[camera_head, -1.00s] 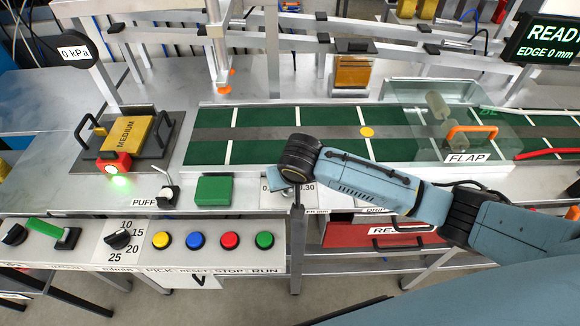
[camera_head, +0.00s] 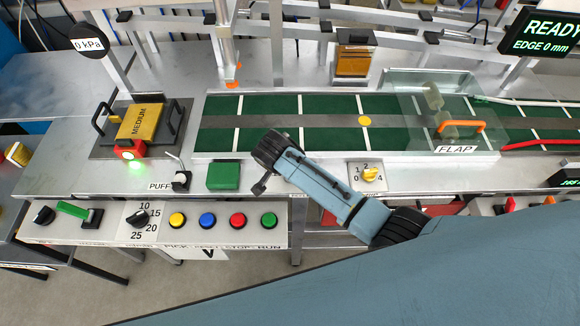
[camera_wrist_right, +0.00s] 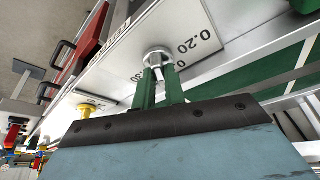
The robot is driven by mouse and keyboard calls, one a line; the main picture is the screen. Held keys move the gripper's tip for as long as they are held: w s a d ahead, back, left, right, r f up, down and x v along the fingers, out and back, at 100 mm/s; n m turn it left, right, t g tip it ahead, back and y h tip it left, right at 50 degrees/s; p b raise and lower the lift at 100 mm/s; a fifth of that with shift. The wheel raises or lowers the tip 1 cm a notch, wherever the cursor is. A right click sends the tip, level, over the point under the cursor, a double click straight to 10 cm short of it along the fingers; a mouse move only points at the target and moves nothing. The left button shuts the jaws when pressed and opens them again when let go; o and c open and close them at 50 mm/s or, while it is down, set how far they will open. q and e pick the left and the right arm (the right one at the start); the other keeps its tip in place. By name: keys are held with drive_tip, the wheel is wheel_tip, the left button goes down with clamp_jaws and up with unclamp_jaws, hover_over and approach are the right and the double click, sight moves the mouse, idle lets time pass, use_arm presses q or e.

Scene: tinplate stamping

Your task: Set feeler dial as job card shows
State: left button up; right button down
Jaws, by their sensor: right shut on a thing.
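The feeler dial shows in the right wrist view as a white plate (camera_wrist_right: 190,32) marked 0·20, with a silver knob (camera_wrist_right: 157,56). My right gripper (camera_wrist_right: 160,80) has its green fingers shut on this knob. More figures on the plate are partly covered by the fingers. In the head view my right gripper (camera_head: 261,186) is at the bench front, right of the green block, and my arm hides the dial there. I cannot make out what the knob points to, nor a job card. My left gripper is not in view.
A yellow knob on a 0-1-2-4 plate (camera_head: 367,186) stands right of my arm. The green block (camera_head: 223,176) and puff lever (camera_head: 181,181) stand left. Colored push buttons (camera_head: 207,222) line the front panel. The screen (camera_head: 545,36) reads READY, EDGE 0 mm.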

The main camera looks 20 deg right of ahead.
drive_tip(key=shift+w, duration=0.1)
idle(0.3)
drive_tip(key=shift+r, duration=0.1)
drive_tip(key=c, duration=1.5)
unclamp_jaws()
drive_tip(key=shift+o, duration=0.2)
drive_tip(key=v, duration=1.3)
drive_tip(key=shift+p, duration=0.35)
drive_tip(key=shift+a, duration=0.15)
